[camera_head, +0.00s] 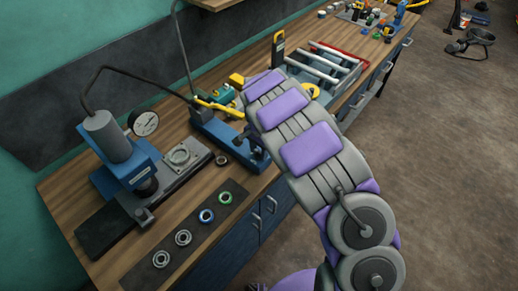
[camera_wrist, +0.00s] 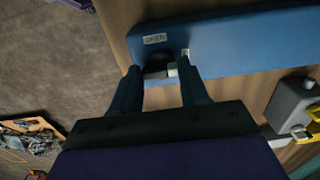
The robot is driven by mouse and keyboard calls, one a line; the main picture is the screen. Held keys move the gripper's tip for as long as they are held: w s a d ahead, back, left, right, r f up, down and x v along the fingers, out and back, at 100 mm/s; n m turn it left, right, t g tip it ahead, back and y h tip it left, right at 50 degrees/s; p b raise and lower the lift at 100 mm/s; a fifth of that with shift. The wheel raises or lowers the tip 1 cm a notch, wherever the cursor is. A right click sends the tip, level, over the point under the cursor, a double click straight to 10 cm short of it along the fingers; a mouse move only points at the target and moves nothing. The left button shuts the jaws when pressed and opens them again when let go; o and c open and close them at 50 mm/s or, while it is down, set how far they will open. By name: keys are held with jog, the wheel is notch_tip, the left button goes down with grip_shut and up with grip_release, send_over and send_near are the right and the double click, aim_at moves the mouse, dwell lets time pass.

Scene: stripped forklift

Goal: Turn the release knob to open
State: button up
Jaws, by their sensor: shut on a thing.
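The release knob (camera_wrist: 156,64) is a small dark knob at the edge of a blue pump body (camera_wrist: 240,48) in the wrist view. A white label reading OPEN (camera_wrist: 155,39) is beside it. My gripper (camera_wrist: 160,78) has one finger on each side of the knob and is shut on it. A small light-coloured piece shows by the right finger. The knob's far side is hidden, and its turned angle cannot be told. In the head view the blue pump (camera_head: 220,132) lies on the bench, its near end partly covered by my arm; the knob cannot be made out there.
A blue press with a gauge (camera_head: 144,123) stands left on the wooden bench. Several rings lie on a dark strip (camera_head: 190,240) at the bench's front. A tray with a red edge (camera_head: 340,52) and a yellow-black meter (camera_head: 278,48) are behind my arm.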

jog(key=shift+w, duration=0.1)
jog(key=shift+c, duration=0.5)
jog(key=shift+r+n, duration=0.1)
jog(key=shift+n, duration=0.3)
jog(key=shift+a+n+p, duration=0.1)
jog(key=shift+n+p, duration=0.5)
jog(key=shift+n, duration=0.4)
jog(key=n+p, duration=0.2)
jog(key=n, duration=0.4)
jog(key=n+p, duration=0.1)
jog(key=n, duration=0.3)
jog(key=shift+w+n, duration=0.1)
jog(key=shift+n, duration=0.3)
jog(key=n+p, duration=0.1)
jog(key=n, duration=0.3)
jog(key=shift+r, duration=0.1)
jog(key=shift+n, duration=0.3)
jog(key=o, duration=1.1)
jog(key=shift+c, duration=0.2)
